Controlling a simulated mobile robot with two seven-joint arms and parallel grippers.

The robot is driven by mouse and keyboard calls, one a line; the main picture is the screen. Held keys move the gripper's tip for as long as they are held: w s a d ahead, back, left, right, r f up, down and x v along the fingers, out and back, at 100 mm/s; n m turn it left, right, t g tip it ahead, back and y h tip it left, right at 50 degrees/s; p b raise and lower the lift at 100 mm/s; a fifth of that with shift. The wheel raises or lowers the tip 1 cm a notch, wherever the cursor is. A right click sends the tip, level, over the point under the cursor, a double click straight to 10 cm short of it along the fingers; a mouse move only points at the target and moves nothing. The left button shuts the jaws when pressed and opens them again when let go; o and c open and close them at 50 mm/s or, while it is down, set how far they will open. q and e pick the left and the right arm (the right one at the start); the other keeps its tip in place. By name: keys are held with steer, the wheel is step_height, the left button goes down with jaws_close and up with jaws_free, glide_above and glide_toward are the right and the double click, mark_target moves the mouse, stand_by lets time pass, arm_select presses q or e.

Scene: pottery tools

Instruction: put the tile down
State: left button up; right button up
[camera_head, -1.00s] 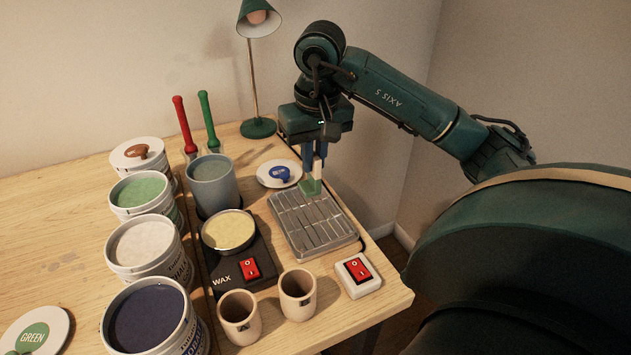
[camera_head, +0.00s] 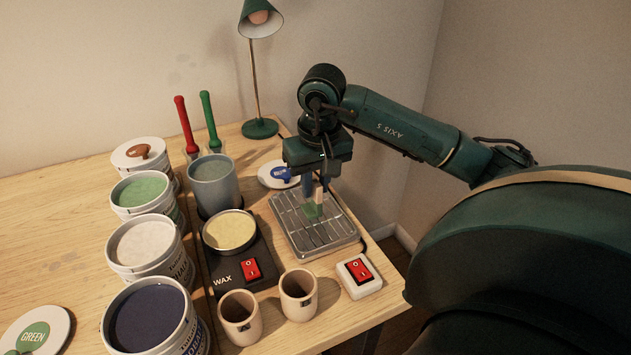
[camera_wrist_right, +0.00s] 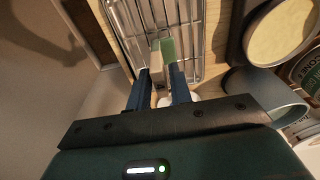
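My right gripper (camera_head: 313,191) is shut on a small tile (camera_head: 312,210), part glazed green and part bare beige. The tile is held upright over the metal wire rack (camera_head: 338,238), its lower edge at or just above the bars; I cannot tell whether it touches. In the right wrist view the tile (camera_wrist_right: 168,49) is between the two blue fingers (camera_wrist_right: 162,88), with the rack's wires (camera_wrist_right: 196,20) beneath it. My left gripper is not in view.
A red-switch box (camera_head: 359,277) and two beige cups (camera_head: 298,297) stand in front of the rack. The wax pot (camera_head: 230,230) and grey-blue container (camera_head: 213,183) are left of it. A blue-knobbed lid (camera_head: 266,179) lies behind. The rack is otherwise empty.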

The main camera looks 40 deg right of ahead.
steer(key=shift+o, duration=1.1)
steer(key=shift+r, duration=0.15)
step_height(320, 180, up, 12)
steer(key=s+p, duration=0.1)
steer(key=p, duration=0.1)
steer(key=shift+s+a, duration=0.2)
